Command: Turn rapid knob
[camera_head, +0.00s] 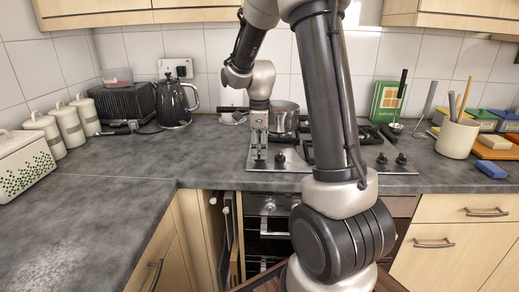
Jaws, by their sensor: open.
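The steel gas hob (292,160) is set in the grey worktop. Its front edge carries dark knobs: two at the left, a left knob (260,163) and one beside it (280,158), and two at the right, one knob (382,159) and an outer knob (401,159). Which is the rapid knob cannot be read. My gripper (259,147) points down, open, just above the leftmost knob. Whether it touches the knob cannot be told. My arm hides the middle of the hob's front.
A steel pot (285,117) stands on the hob behind my gripper. A black kettle (174,104) and toaster (125,103) stand at the left. A utensil pot (456,137) and green book (388,102) are at the right.

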